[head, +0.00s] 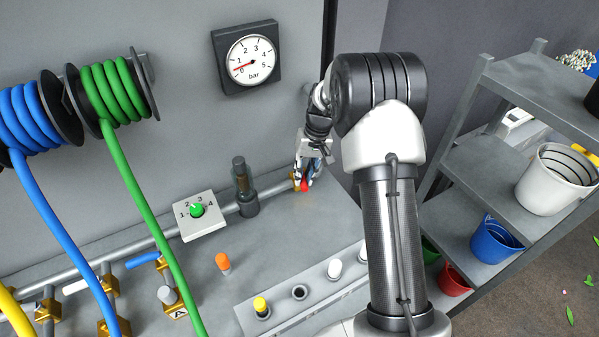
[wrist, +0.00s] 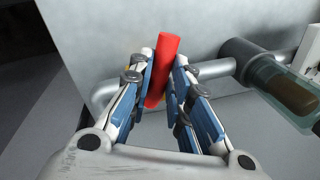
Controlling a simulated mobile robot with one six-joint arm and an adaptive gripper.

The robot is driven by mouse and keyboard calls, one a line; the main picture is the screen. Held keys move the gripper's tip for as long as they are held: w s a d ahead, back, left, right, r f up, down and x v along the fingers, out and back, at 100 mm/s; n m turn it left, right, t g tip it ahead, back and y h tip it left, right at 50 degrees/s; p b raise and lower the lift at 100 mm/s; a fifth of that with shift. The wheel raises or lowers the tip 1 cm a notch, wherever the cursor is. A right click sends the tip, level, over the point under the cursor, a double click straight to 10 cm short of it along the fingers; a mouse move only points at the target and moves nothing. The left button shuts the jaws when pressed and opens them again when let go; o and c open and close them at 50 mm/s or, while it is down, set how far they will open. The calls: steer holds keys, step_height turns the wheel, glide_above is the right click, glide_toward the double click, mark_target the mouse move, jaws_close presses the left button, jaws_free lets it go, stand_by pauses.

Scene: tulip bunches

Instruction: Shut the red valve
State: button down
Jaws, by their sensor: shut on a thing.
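The red valve's handle (wrist: 166,62) shows in the wrist view as a red bar, slightly tilted, between the two fingers of my gripper (wrist: 163,85). The fingers are closed against its sides. In the head view my gripper (head: 308,177) reaches down at the right end of the grey pipe by the wall, and a bit of the red handle (head: 305,187) shows below the fingertips. A brass valve body (head: 295,178) is partly visible beside it. The rest of the valve is hidden by the fingers.
A pressure gauge (head: 250,62) hangs on the wall, its needle low. A dark cylinder with a glass-like top (head: 243,190) stands on the pipe left of my gripper. Shelves (head: 495,165) stand right.

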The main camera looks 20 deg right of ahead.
steer(key=shift+w+d+n+g+p, duration=0.1)
steer(key=shift+d+n+g+p, duration=0.25)
steer(key=shift+n, duration=0.65)
steer(key=shift+d+n+g+p, duration=0.1)
steer(key=shift+d+n, duration=0.4)
steer(key=shift+n, duration=0.5)
steer(key=c, duration=1.5)
jaws_free()
steer(key=r, duration=0.4)
steer(key=d+r, duration=0.1)
steer(key=r, duration=0.3)
steer(key=d+r, duration=0.1)
steer(key=r, duration=0.2)
steer(key=shift+w+d+r, duration=0.15)
steer(key=shift+w+r, duration=0.1)
steer(key=shift+r, duration=0.15)
steer(key=shift+r, duration=0.1)
